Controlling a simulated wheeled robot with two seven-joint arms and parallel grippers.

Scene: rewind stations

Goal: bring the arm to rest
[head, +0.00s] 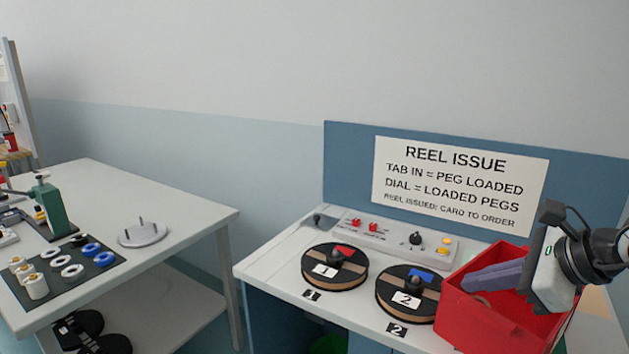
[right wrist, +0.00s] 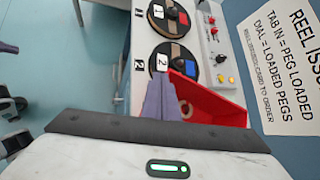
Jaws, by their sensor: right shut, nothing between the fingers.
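My right gripper (head: 468,284) comes in from the right in the head view. Its purple-grey fingers are shut together with nothing between them. They are over or partly inside the open red bin (head: 492,325); I cannot tell how deep. In the right wrist view the shut fingers (right wrist: 158,98) point toward the reels, with the red bin (right wrist: 218,103) beside them. A tan ring-shaped thing (right wrist: 186,108) shows in the bin, partly hidden by the fingers.
Reel 1 (head: 335,278) with a red tab and reel 2 (head: 405,307) with a blue tab sit left of the bin. A control panel (head: 390,239) and a blue sign board (head: 348,165) stand behind. A second table (head: 185,210) holds spools and a green press (head: 52,208).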

